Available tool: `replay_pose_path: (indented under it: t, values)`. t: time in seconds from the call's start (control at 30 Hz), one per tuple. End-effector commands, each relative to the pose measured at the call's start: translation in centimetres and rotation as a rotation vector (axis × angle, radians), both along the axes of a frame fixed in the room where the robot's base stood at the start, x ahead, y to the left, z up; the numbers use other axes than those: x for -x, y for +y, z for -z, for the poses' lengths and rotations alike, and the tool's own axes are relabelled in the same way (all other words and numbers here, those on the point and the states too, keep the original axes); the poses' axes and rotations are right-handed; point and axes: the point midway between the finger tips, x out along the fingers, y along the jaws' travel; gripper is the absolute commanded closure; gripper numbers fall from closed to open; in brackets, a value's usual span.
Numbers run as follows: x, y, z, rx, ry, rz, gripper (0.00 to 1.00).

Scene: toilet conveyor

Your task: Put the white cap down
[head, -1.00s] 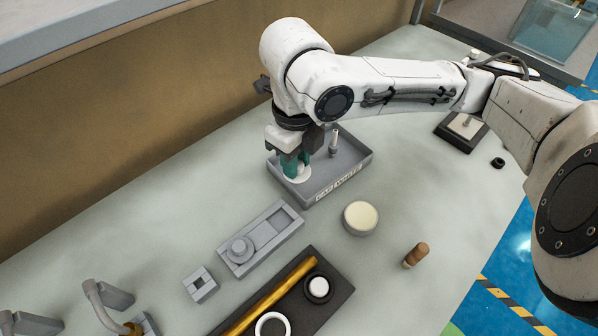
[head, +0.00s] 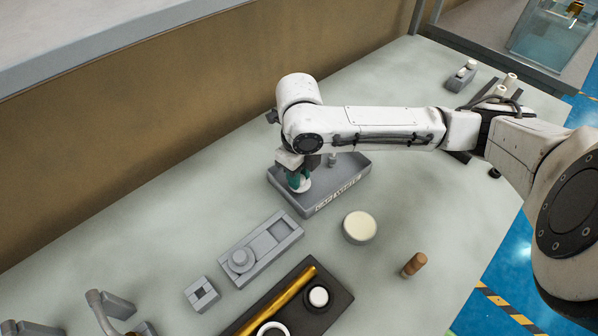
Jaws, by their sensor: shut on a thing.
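A white cap (head: 304,185) shows at the fingertips of my gripper (head: 299,182), low inside a grey tray (head: 345,203) with lettering on its front wall. My gripper has teal fingertips, points down and is shut on the cap. The fingers hide part of the cap, and I cannot tell whether it touches the tray floor. A small light post (head: 332,159) stands in the tray behind the gripper, partly hidden by my arm.
A round cream-topped container (head: 359,226) stands in front of the tray. A brown peg (head: 414,264) is at right. A grey fixture block (head: 262,250) and a dark tray (head: 335,303) with a gold rod (head: 285,295) lie nearer. The table at left is clear.

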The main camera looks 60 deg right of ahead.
Motion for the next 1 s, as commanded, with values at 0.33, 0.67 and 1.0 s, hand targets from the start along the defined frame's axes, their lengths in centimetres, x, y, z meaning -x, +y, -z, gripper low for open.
replay_pose_path:
  t: [0.33,0.67,1.0]
  values:
    - [0.0,0.0,0.3,0.0,0.0,-0.001,0.64]
    - [0.0,0.0,0.3,0.0,0.001,-0.001,0.47]
    - [-0.1,-0.1,-2.0,0.003,-0.002,-0.002,0.47]
